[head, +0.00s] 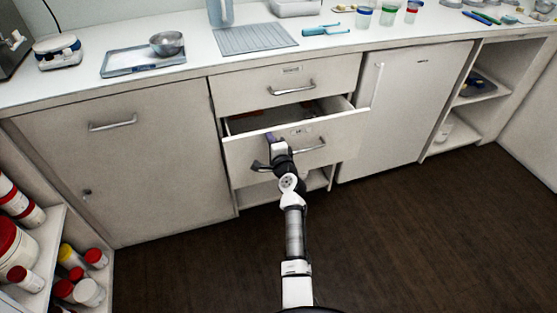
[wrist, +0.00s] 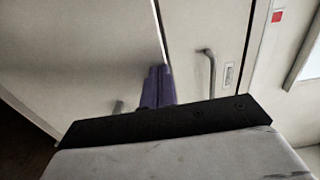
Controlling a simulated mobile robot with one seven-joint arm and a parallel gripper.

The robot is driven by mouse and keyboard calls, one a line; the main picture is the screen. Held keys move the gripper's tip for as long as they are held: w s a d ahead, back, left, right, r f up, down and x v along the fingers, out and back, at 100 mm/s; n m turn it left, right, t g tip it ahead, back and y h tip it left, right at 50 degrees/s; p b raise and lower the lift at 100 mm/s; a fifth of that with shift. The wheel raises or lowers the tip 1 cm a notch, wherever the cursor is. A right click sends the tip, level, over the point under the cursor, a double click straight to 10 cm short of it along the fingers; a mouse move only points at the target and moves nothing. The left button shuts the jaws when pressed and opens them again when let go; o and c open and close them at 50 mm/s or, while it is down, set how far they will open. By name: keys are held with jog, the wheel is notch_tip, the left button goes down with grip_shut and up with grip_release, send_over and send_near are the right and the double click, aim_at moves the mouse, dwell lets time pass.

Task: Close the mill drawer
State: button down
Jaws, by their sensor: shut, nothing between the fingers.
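The open drawer (head: 340,125) is the second one down in the white cabinet. It sticks out, and its inside shows above its front panel. Its bar handle (head: 310,147) is partly hidden by my arm. My gripper (head: 271,137) is shut and empty, with its purple fingertips in front of the left part of the drawer front, near the top edge. In the wrist view the purple fingers (wrist: 158,86) are together against pale panels. I cannot tell if they touch the drawer front. A handle (wrist: 210,72) with a label shows to their right.
The drawer above (head: 250,92) is shut. A large cabinet door (head: 150,165) is at left and a pale door (head: 400,110) at right. An open shelf (head: 25,295) with several jars stands at lower left. The dark floor (head: 400,250) is clear.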

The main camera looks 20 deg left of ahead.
jog(key=b+x, duration=0.3)
jog(key=x, duration=0.5)
jog(key=shift+w, duration=0.2)
jog(key=shift+s, duration=0.1)
